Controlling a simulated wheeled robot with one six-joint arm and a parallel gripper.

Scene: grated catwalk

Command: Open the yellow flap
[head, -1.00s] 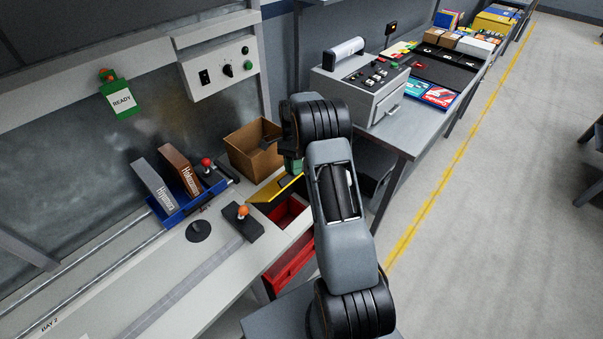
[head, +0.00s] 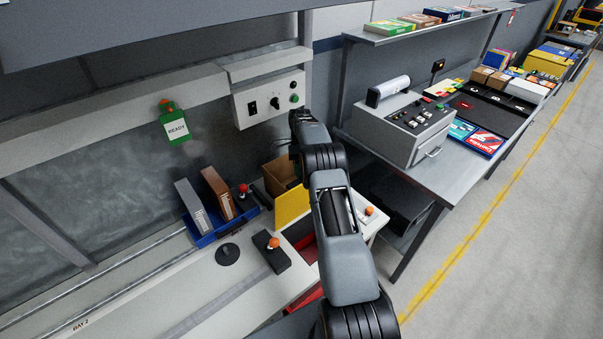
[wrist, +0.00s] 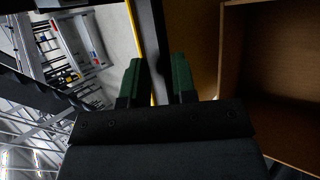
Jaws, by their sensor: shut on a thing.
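The yellow flap (head: 291,207) stands raised, roughly upright, at the back of an opening with red inside (head: 308,246) in the white bench top. In the wrist view its thin yellow edge (wrist: 134,22) runs down between my green fingers, beside a dark bar. My gripper (wrist: 157,80) is shut on the flap at this edge; the exact contact is dim. In the head view my arm hides the fingers and the flap's right side.
An open cardboard box (head: 279,174) stands just behind the flap. An orange-knobbed black block (head: 272,250) and a blue tray of boxes (head: 213,232) are to the left. A grey control console (head: 405,120) stands on the right-hand bench.

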